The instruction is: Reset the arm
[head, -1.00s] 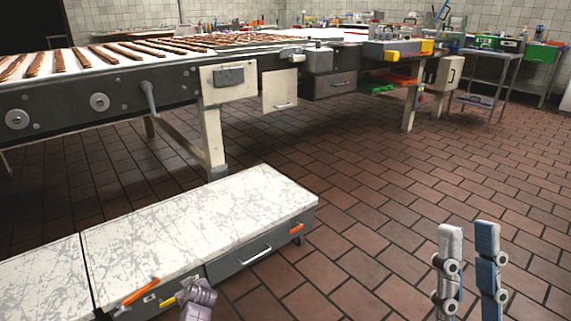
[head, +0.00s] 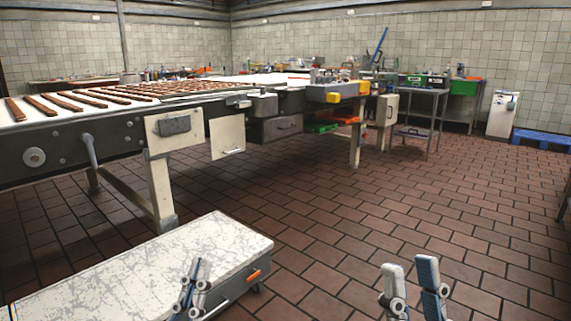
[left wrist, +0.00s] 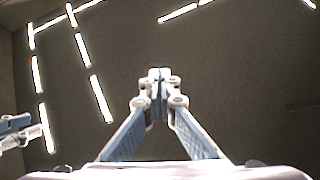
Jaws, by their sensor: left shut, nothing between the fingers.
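My left gripper (head: 194,268) points upward in front of the low white-topped bench in the head view. Its fingers are together and hold nothing. The left wrist view shows the same closed fingertips (left wrist: 158,72) against the dark ceiling. My right gripper (head: 411,264) also points upward, at the bottom right of the head view over the tiled floor. Its two fingers stand apart with an empty gap between them. The lower parts of both grippers are cut off by the frame edge.
The low bench (head: 130,270) with a scratched white top stands close at the lower left. Behind it a long conveyor table (head: 100,135) carries rows of brown bars (head: 65,103). A blue pallet (head: 542,137) lies at the far right. The brown tiled floor (head: 340,210) is clear.

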